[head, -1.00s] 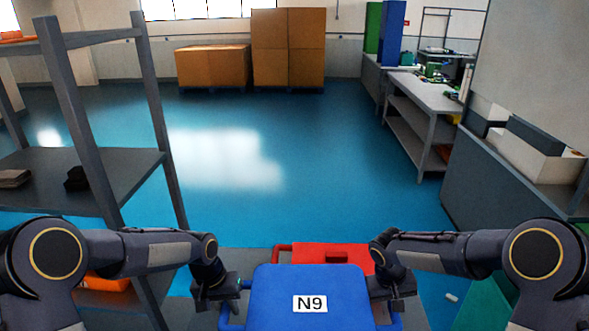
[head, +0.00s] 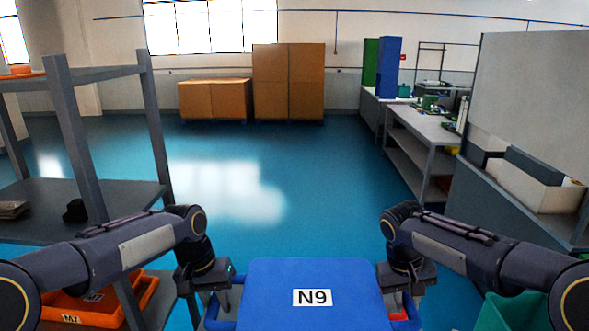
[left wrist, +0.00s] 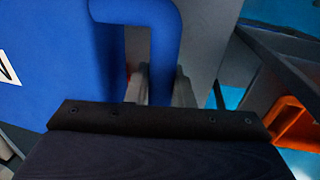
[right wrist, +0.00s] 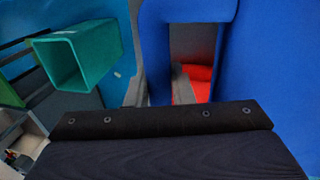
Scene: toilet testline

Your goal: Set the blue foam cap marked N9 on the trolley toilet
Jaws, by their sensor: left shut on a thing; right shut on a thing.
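The blue foam cap marked N9 (head: 312,275) is held up in front of me, label facing me. My left gripper (head: 218,290) is shut on the loop handle at its left side; the handle shows in the left wrist view (left wrist: 165,35). My right gripper (head: 404,283) is shut on the right-hand handle, seen in the right wrist view (right wrist: 185,9). A red part (head: 399,306) shows through the right handle and in the right wrist view (right wrist: 199,78), below the cap. I cannot make out the trolley toilet; the cap hides what lies behind it.
A grey shelf rack (head: 75,190) stands close on the left, with an orange bin (head: 100,303) low down. A teal bin (head: 510,312) is near my right arm. A workbench (head: 425,130) and partition (head: 530,120) line the right. Blue floor beyond is clear.

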